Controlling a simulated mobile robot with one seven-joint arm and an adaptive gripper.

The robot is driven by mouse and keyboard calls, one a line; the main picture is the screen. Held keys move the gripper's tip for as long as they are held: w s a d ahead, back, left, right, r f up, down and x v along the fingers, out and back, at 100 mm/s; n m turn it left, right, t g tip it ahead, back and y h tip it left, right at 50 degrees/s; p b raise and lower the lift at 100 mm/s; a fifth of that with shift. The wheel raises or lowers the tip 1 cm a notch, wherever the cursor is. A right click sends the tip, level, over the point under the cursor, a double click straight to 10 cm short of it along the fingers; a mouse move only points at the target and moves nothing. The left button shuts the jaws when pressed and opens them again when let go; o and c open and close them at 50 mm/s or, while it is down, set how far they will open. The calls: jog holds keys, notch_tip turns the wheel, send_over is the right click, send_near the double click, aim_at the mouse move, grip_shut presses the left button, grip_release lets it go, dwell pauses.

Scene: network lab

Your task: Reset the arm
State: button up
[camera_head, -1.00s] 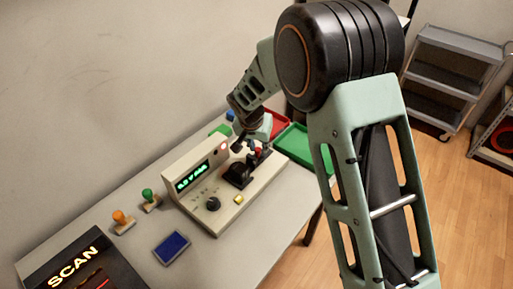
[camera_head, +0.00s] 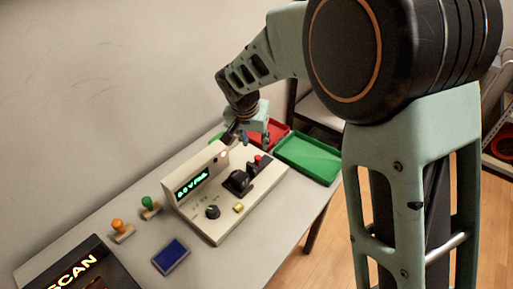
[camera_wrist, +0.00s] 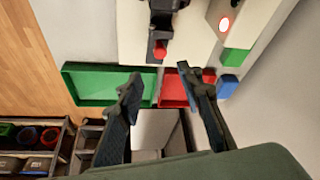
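My gripper (camera_head: 248,137) hangs from my arm above the far end of a beige test device (camera_head: 215,222). In the wrist view my gripper (camera_wrist: 158,74) has its two dark fingers spread apart with nothing between them. The device has a lit green display (camera_head: 193,182), a black knob (camera_head: 213,212), a yellow button (camera_head: 238,208) and a black fixture (camera_head: 238,182) with a red part. The fixture also shows in the wrist view (camera_wrist: 162,20), clear of my fingers. A red light (camera_wrist: 225,24) glows on the device.
A green tray (camera_head: 308,158) and a red tray (camera_head: 277,130) lie beyond the device. An orange-handled stamp (camera_head: 118,227), a green-handled stamp (camera_head: 148,203), a blue pad (camera_head: 171,256) and a SCAN panel (camera_head: 75,272) are on the table. Green (camera_wrist: 236,62) and blue (camera_wrist: 228,86) blocks are near the wall.

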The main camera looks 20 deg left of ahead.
jog(key=shift+v, duration=1.05)
